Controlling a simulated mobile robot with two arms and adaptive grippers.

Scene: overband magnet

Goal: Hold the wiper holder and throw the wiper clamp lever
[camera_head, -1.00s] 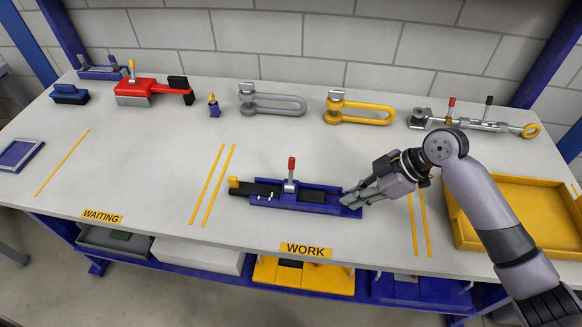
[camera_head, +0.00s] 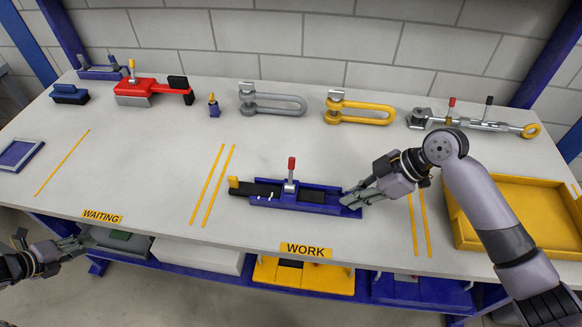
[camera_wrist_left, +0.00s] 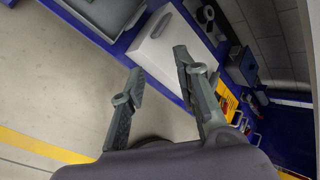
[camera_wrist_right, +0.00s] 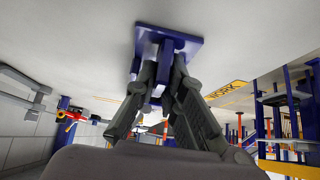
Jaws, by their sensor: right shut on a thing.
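The wiper holder (camera_head: 270,203) is a long blue base on the table in the work area. A dark bar with a yellow end (camera_head: 234,183) lies in it and sticks out to the left. The clamp lever (camera_head: 291,170) has a red tip and stands upright at the holder's middle. My right gripper (camera_head: 355,197) is shut on the holder's right end; its fingers close on a blue part in the right wrist view (camera_wrist_right: 166,72). My left gripper (camera_head: 80,243) is open and empty at lower left, below the table's front edge; its spread fingers show in the left wrist view (camera_wrist_left: 158,75).
Along the back stand a red tool (camera_head: 140,90), a grey shackle (camera_head: 275,103), a yellow shackle (camera_head: 360,112) and a turnbuckle (camera_head: 475,123). A yellow tray (camera_head: 462,240) is at right. A shelf with bins (camera_head: 200,255) lies under the table.

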